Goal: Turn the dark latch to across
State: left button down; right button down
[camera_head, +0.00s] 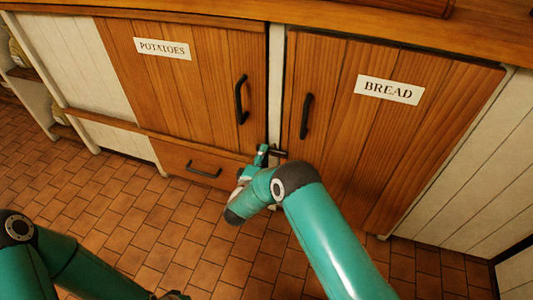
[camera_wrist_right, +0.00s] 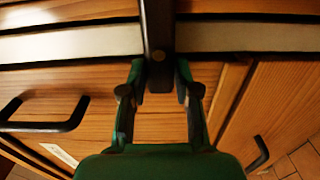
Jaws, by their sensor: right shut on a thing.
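The dark latch (camera_head: 279,154) is a short dark bar at the pale post between the two wooden cupboard doors. In the right wrist view the latch (camera_wrist_right: 158,40) crosses the pale post (camera_wrist_right: 75,43) roughly at right angles, and its near end lies between my fingers. My right gripper (camera_head: 262,155) is at the latch's left end in the head view. In the wrist view my right gripper (camera_wrist_right: 160,85) is shut on this end, though the contact is partly shadowed.
The POTATOES door (camera_head: 190,75) and BREAD door (camera_head: 400,130) look closed, with dark handles (camera_head: 241,100) and (camera_head: 306,116) beside the post. A drawer (camera_head: 200,168) sits below the POTATOES door. The tiled floor (camera_head: 110,210) in front is clear.

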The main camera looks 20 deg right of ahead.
jog(key=shift+s+a+f, duration=0.15)
jog(key=shift+a+f, duration=0.1)
jog(key=shift+f, duration=0.15)
jog(key=c, duration=0.8)
grip_release()
jog(key=shift+r, duration=0.1)
jog(key=shift+c, duration=0.2)
jog(key=shift+d+r, duration=0.1)
jog(key=v, duration=1.2)
